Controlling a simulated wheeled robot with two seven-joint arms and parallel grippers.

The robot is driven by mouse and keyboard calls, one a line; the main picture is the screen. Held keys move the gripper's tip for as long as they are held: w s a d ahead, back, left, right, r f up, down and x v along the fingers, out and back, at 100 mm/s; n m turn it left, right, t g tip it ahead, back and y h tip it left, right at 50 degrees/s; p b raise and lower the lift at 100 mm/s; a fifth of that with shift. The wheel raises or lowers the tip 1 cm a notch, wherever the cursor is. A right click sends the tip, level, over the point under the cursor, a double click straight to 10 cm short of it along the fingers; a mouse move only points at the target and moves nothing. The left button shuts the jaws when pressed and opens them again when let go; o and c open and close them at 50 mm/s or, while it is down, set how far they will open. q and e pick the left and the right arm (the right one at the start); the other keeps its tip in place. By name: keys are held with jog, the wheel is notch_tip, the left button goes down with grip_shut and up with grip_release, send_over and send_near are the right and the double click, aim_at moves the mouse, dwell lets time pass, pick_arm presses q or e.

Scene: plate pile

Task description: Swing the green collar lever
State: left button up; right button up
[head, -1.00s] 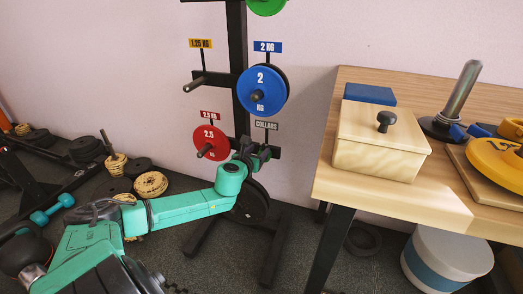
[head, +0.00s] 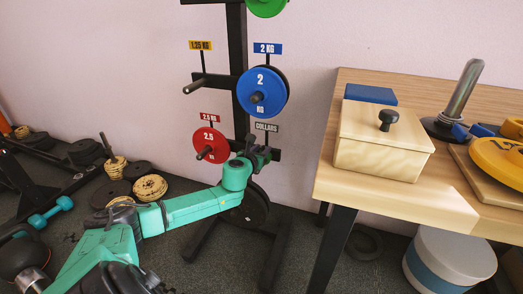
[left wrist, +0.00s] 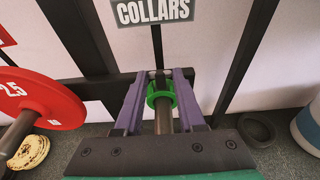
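The green collar (left wrist: 152,99) sits around a dark peg under the COLLARS sign (left wrist: 154,12) in the left wrist view. Its lever cannot be told apart clearly. My left gripper (left wrist: 161,82) has its two fingers spread, one on each side of the collar, with the peg between them. I cannot tell whether the fingertips touch the collar. In the head view the left gripper (head: 262,152) is at the COLLARS peg of the rack, just below its sign (head: 266,127), and hides the collar.
A red 2.5 plate (head: 211,146) hangs left of the gripper, and a blue 2 KG plate (head: 261,92) hangs above it. The black rack upright (head: 237,40) stands close by. A wooden table (head: 390,205) with a lidded box (head: 378,151) is to the right.

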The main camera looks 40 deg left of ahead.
pick_arm(q)
jog(key=shift+w+r, duration=0.1)
jog(key=shift+w, duration=0.1)
dwell(0.4)
jog(key=shift+w+a+f+p, duration=0.2)
jog(key=shift+w+f+p, duration=0.15)
jog(key=shift+w, duration=0.15)
dwell(0.6)
jog(key=shift+w+f, duration=0.2)
jog(key=shift+f, duration=0.35)
dwell(0.6)
jog(key=shift+w+a, duration=0.1)
grip_shut()
jog(key=shift+f, duration=0.25)
jog(key=o, duration=0.6)
grip_release()
jog(key=shift+f, duration=0.1)
